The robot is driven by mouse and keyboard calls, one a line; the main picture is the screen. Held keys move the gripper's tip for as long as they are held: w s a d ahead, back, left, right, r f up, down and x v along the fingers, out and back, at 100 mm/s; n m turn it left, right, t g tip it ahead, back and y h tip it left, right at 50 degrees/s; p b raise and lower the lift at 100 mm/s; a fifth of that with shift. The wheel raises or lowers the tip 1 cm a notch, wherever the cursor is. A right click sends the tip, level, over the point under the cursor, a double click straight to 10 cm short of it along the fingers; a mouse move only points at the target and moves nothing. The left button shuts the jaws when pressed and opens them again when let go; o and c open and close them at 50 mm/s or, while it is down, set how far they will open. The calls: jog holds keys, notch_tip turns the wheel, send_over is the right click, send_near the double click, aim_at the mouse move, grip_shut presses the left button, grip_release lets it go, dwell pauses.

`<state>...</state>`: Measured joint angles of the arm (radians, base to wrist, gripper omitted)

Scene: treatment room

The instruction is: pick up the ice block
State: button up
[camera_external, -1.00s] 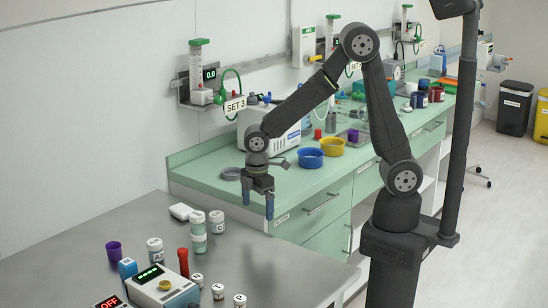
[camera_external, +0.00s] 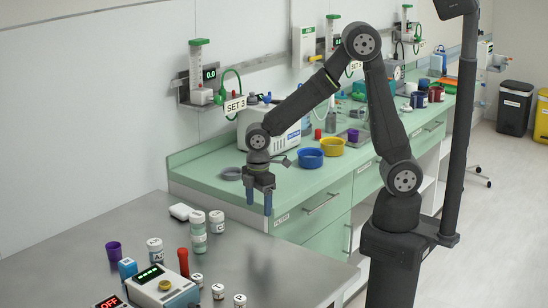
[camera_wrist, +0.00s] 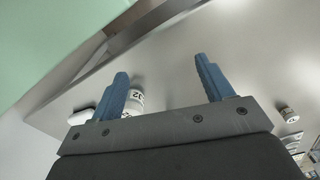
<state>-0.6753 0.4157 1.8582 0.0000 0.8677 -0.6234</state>
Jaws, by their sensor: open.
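My gripper (camera_external: 259,207) is open and empty, pointing down above the far right part of the grey metal table (camera_external: 290,277). In the wrist view its two blue fingers (camera_wrist: 161,68) are well apart with nothing between them. I cannot clearly identify an ice block. A small white rounded block (camera_external: 181,211) lies at the table's back edge, left of my gripper, and may be it. It also shows in the wrist view (camera_wrist: 80,117), partly hidden by the left finger side.
Labelled jars (camera_external: 198,236) stand between the white block and a red object (camera_external: 183,262). A purple cup (camera_external: 113,251) and a device with a green display (camera_external: 155,285) are farther left. A green counter (camera_external: 215,178) with blue and yellow bowls lies behind. The table's right part is bare.

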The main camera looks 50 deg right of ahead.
jog(key=shift+c, duration=0.4)
notch_tip(320, 180, up, 14)
jog(key=n+y, duration=0.3)
jog(key=y, duration=0.2)
send_over(129, 261)
jog(key=d, duration=0.6)
jog(key=x, duration=0.5)
jog(key=d+x, duration=0.1)
jog(key=x, duration=0.4)
jog(key=d+f+x, duration=0.1)
jog(key=x, duration=0.4)
jog(key=shift+s+a+f, duration=0.1)
jog(key=shift+s+f, duration=0.1)
jog(key=shift+f, duration=0.15)
jog(key=shift+h, duration=0.3)
jog(key=shift+w+x, duration=0.1)
jog(key=shift+x, duration=1.3)
jog(key=shift+w+x, duration=0.15)
jog(key=shift+x, duration=1.3)
